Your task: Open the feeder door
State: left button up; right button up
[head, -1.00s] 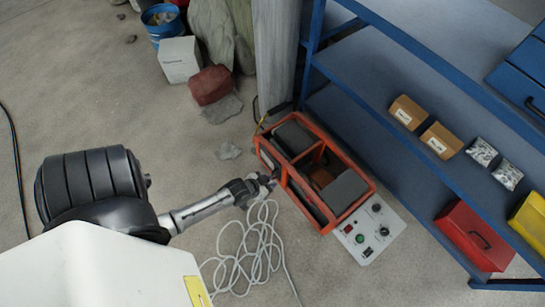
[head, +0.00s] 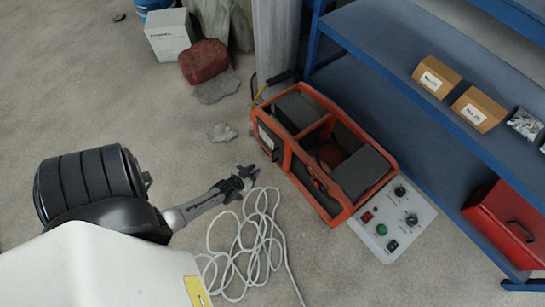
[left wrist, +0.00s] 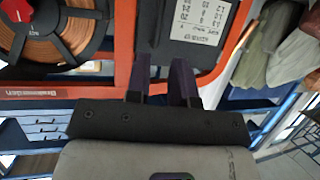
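The feeder (head: 313,127) is an orange-framed box with dark panels, standing on the floor left of the blue shelf. In the left wrist view its orange frame (left wrist: 70,92) runs across the picture, with a copper wire spool (left wrist: 60,35) at left and a dark panel with a white printed label (left wrist: 197,22) at right. I cannot tell which panel is the door or how far it stands open. My left gripper (head: 247,172) is just left of the feeder, apart from it. Its two dark fingers (left wrist: 162,72) are apart with nothing between them. My right gripper is out of view.
A control box (head: 393,222) with knobs and buttons adjoins the feeder's front right. A loose white cable (head: 245,245) lies below my left gripper. The blue shelf (head: 385,110) bounds the right side. A grey post (head: 275,40) stands behind. The floor at left is largely clear.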

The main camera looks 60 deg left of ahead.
aim_at(273, 156)
pick_arm(q)
jog(key=shift+b+x, duration=3.75)
jog(key=shift+x, duration=2.75)
grip_shut()
